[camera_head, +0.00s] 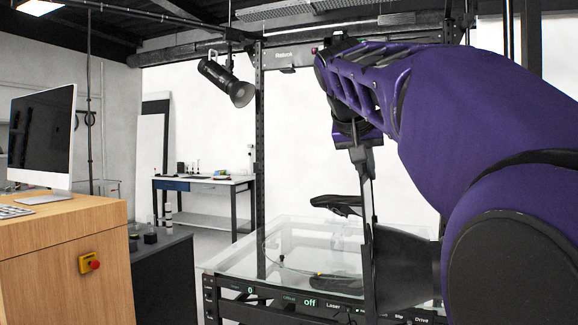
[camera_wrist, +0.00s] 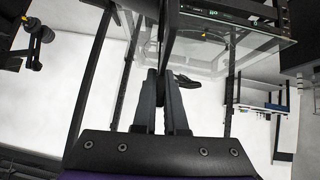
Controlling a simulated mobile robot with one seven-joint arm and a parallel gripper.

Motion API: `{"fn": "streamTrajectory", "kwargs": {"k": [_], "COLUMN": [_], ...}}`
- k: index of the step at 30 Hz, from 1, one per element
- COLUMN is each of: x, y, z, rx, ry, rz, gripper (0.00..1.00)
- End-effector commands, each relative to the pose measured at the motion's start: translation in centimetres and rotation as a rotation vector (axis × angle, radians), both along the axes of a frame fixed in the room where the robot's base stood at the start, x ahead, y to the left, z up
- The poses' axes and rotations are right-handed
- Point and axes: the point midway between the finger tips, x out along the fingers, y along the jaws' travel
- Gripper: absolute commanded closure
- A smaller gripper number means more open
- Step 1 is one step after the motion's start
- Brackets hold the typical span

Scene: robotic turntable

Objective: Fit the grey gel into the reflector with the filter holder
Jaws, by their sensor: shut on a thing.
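My gripper (camera_head: 362,158) is in front of the glass turntable, to the right of the picture's middle. In the wrist view its two fingers (camera_wrist: 161,76) are shut on a narrow dark bar (camera_wrist: 167,35) that runs up from between them. I cannot tell what the bar belongs to. A black studio lamp (camera_head: 216,72) hangs at upper left, its round reflector (camera_head: 242,94) tilted down and to the right, well apart from my gripper. A dark lamp (camera_wrist: 36,34) also shows in the wrist view. I cannot make out the grey gel or the filter holder.
A black shoe (camera_head: 338,204) is at the glass turntable (camera_head: 232,258). A wooden desk (camera_head: 60,255) with a monitor (camera_head: 42,138) stands at left. A back table (camera_head: 225,184) holds several small items. Black frame posts (camera_head: 260,130) stand around the turntable.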

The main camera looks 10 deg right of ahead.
Motion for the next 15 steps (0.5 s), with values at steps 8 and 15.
{"fn": "streamTrajectory", "kwargs": {"k": [8,15], "x": [0.0,-0.1], "y": [-0.1,-0.1], "z": [-0.7,-1.3], "rx": [0.001,0.0], "ry": [0.0,0.0], "rz": [-0.001,0.0], "gripper": [1.0,1.0]}}
